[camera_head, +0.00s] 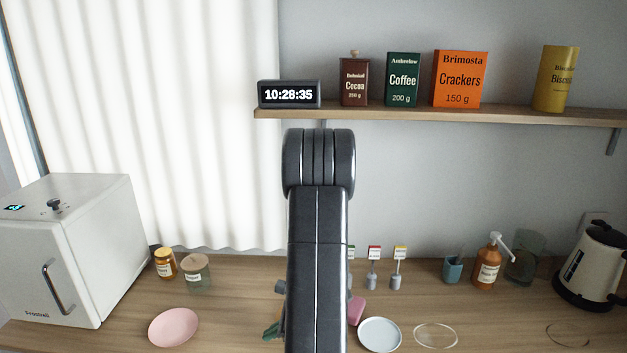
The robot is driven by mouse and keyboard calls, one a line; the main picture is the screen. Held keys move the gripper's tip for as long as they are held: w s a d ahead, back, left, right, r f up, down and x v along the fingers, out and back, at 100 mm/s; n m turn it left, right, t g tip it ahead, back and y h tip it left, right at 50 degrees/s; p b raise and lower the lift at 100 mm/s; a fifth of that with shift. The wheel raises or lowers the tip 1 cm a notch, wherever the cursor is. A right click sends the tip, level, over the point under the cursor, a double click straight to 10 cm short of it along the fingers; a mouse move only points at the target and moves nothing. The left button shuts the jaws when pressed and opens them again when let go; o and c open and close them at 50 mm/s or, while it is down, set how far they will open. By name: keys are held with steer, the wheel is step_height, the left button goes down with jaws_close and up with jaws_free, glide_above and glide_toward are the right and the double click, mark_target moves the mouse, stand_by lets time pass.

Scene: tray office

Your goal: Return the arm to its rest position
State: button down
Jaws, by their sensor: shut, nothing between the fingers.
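My arm rises through the middle of the view, with a thick dark joint at its top in front of the wall. The end of the arm and my gripper do not show; the arm's own links may hide them. Nothing held can be seen.
A wooden counter (230,320) carries a white countertop appliance (75,250), a pink plate (174,327), two jars, a pale plate (380,335), a soap bottle (487,268) and a kettle (594,265). Above, a shelf (400,116) holds a clock (289,94) and several packages.

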steer(key=d, duration=0.2)
steer(key=d+b, duration=0.1)
steer(key=d, duration=0.2)
steer(key=shift+s+f+b, duration=0.15)
steer(key=shift+s+b, duration=0.05)
steer(key=shift+b, duration=0.1)
steer(key=v, duration=1)
steer(key=shift+a, duration=0.2)
steer(key=shift+s, duration=0.1)
